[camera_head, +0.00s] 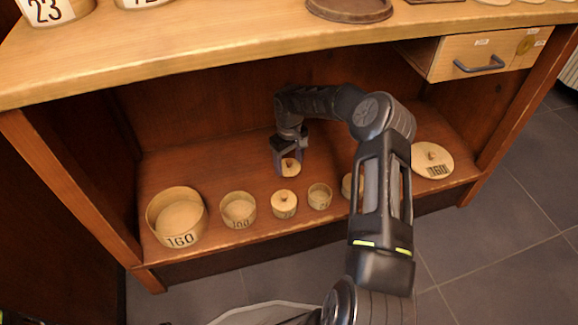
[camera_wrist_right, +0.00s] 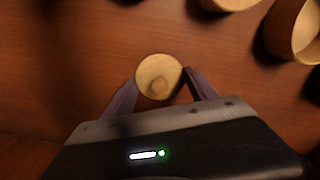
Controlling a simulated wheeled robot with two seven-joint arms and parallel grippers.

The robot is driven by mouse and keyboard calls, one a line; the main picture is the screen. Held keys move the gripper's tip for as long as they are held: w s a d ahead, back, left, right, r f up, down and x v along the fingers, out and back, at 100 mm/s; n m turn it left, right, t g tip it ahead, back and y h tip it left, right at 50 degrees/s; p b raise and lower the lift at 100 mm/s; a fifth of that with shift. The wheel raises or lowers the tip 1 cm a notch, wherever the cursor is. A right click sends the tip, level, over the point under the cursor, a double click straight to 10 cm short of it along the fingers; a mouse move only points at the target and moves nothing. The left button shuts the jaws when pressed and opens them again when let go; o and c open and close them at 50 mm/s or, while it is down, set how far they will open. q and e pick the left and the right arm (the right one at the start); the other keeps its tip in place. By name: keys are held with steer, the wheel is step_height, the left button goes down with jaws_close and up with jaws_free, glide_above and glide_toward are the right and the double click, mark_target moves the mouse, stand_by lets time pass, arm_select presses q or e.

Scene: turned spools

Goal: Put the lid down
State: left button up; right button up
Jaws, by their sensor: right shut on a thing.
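A small open round box (camera_head: 319,197) stands on the shelf to the front right of the lid. My left gripper is not in view.
On the shelf (camera_head: 225,168) stand a large open box marked 160 (camera_head: 178,217), a medium open box (camera_head: 238,210) and a lidded box (camera_head: 284,204). A large lid (camera_head: 432,160) lies at right. My arm partly hides another box (camera_head: 347,186). A drawer (camera_head: 480,56) hangs above right.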

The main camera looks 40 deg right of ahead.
mark_target(289, 161)
steer(key=shift+f, duration=0.25)
steer(key=shift+f, duration=0.15)
steer(key=o, duration=1.3)
step_height(289, 161, up, 7)
steer(key=p, duration=0.3)
steer(key=shift+r+p, duration=0.35)
steer(key=shift+r, duration=0.05)
